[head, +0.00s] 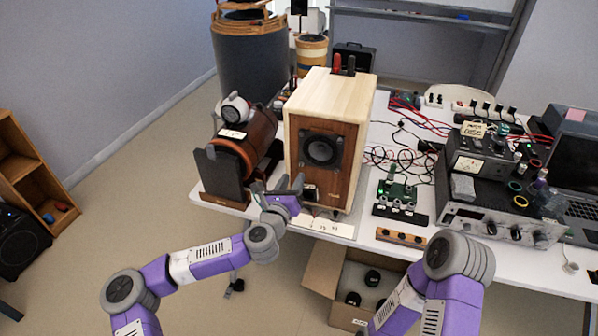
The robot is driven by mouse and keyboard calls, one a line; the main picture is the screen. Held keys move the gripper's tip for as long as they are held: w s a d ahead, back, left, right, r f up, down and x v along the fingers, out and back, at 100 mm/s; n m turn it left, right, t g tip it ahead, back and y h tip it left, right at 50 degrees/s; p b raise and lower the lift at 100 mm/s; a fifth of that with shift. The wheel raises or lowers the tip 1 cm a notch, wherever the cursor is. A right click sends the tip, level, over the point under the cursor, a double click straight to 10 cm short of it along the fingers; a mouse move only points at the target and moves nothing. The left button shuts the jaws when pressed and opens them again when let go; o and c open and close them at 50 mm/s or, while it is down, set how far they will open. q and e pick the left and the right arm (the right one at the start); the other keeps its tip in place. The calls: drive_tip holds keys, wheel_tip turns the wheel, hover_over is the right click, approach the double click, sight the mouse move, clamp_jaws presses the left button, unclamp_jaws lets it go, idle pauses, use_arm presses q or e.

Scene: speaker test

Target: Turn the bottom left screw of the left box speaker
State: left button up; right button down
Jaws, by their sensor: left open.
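A box speaker (356,110) with a pale wood top and sides and a brown front stands upright at the table's left part. A dark square driver (321,150) sits on its front. Nothing shows between the fingers. I cannot tell whether they touch the speaker, and the gripper partly hides that corner. My right arm comes in at the lower right, and its gripper does not show.
A green circuit board (397,192), a wooden block with knobs (401,238) and electronic units (484,170) lie to the right on the white table (521,262). An open cardboard box (322,276) stands below the front edge.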

sight(301, 164)
use_arm(q)
drive_tip(key=shift+b+x, duration=0.5)
drive_tip(key=shift+x, duration=2.55)
clamp_jaws()
